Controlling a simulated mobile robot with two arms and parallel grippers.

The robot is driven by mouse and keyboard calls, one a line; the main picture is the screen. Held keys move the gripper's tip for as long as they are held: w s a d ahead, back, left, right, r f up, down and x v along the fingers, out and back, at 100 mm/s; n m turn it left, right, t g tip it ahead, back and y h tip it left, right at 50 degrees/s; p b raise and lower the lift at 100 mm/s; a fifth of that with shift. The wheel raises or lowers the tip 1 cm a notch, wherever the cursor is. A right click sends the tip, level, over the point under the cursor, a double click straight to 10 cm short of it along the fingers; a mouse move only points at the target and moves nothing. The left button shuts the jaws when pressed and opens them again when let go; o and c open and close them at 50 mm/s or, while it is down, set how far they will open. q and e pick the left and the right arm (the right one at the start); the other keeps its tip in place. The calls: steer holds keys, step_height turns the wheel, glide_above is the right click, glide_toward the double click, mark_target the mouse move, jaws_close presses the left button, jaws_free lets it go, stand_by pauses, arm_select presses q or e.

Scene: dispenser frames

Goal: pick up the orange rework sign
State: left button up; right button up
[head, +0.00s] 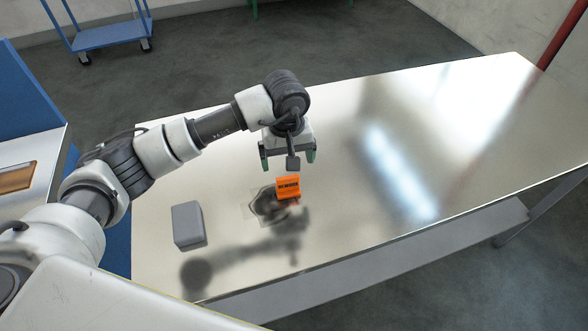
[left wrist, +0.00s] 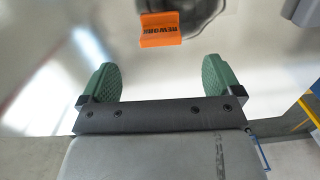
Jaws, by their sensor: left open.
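The orange rework sign (head: 287,187) stands on the metal table in the head view, with dark lettering on it. It also shows in the left wrist view (left wrist: 161,29), beyond the fingertips near the top of the picture. My left gripper (head: 288,157) is above the table, a little behind the sign in the head view. Its two green fingers (left wrist: 160,75) are spread apart with nothing between them, and they do not touch the sign. My right gripper is in neither view.
A grey block (head: 187,224) sits on the metal table (head: 440,120) to the left of the sign. A dark patch on a clear sheet (head: 262,207) lies beside the sign. The table's right side is clear. A blue cart (head: 110,33) stands at the back left.

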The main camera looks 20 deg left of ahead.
mark_target(288, 189)
arm_select(q)
step_height(288, 189, down, 2)
steer(key=shift+f+p, duration=0.25)
steer(key=shift+p, duration=0.1)
steer(key=shift+s+f, duration=0.3)
steer(key=shift+f, duration=0.9)
steer(key=shift+f+p, duration=0.35)
steer(key=shift+p, duration=0.15)
steer(key=f, duration=0.1)
steer(key=f+p, duration=0.1)
steer(key=f, duration=0.1)
steer(key=shift+w+f+p, duration=0.25)
steer(key=shift+f+p, duration=0.05)
steer(key=shift+f, duration=0.55)
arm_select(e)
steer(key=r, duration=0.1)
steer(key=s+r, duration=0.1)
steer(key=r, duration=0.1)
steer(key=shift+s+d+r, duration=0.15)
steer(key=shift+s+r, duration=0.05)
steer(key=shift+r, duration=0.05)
arm_select(q)
steer(key=c, duration=1)
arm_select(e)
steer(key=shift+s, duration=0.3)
